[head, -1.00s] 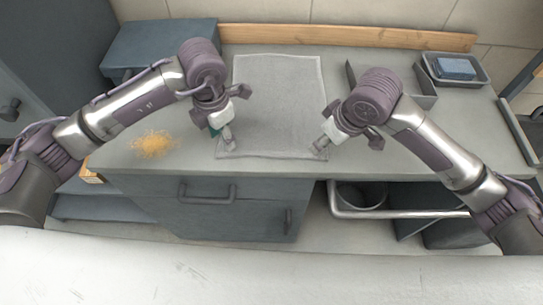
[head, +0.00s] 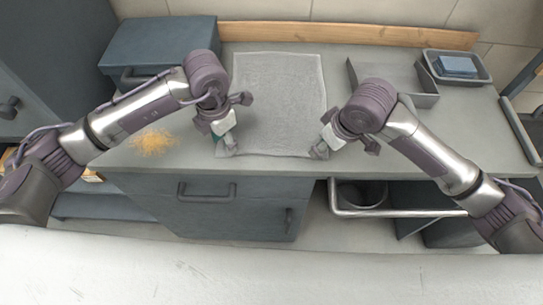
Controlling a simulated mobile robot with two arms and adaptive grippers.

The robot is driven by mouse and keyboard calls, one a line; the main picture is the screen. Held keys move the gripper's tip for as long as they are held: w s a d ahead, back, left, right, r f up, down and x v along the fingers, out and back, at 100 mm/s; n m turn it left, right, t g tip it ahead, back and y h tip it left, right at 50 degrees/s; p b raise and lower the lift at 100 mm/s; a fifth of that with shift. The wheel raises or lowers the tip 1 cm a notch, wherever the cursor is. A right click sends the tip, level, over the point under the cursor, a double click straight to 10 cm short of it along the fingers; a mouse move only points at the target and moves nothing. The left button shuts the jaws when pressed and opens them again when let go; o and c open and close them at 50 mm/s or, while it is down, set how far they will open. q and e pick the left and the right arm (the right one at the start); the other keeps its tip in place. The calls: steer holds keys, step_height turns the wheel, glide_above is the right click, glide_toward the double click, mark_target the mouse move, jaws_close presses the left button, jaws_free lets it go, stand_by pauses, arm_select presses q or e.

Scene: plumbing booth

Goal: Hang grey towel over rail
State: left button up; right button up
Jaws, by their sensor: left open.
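The grey towel (head: 280,100) lies flat on the worktop, its near edge close to the counter's front. My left gripper (head: 226,150) is open at the towel's near left corner. My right gripper (head: 319,151) is at the near right corner; its fingers are small and partly hidden, so I cannot tell whether they hold the edge. The silver rail (head: 398,212) runs below the counter front on the right, bare, in front of an open shelf space.
An orange tangle of fibres (head: 154,141) lies left of the towel. A blue-grey box (head: 160,45) stands at the back left. A grey tray (head: 395,80) and a bin with a blue sponge (head: 456,66) are at the back right. Drawers (head: 215,205) are below the counter.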

steer(key=shift+f, duration=0.1)
arm_select(q)
steer(key=shift+s+f, duration=0.1)
steer(key=shift+s, duration=0.05)
steer(key=c, duration=0.8)
arm_select(e)
steer(key=c, duration=0.8)
arm_select(q)
steer(key=shift+a, duration=0.1)
jaws_close()
arm_select(e)
jaws_close()
steer(key=shift+d+f, duration=0.1)
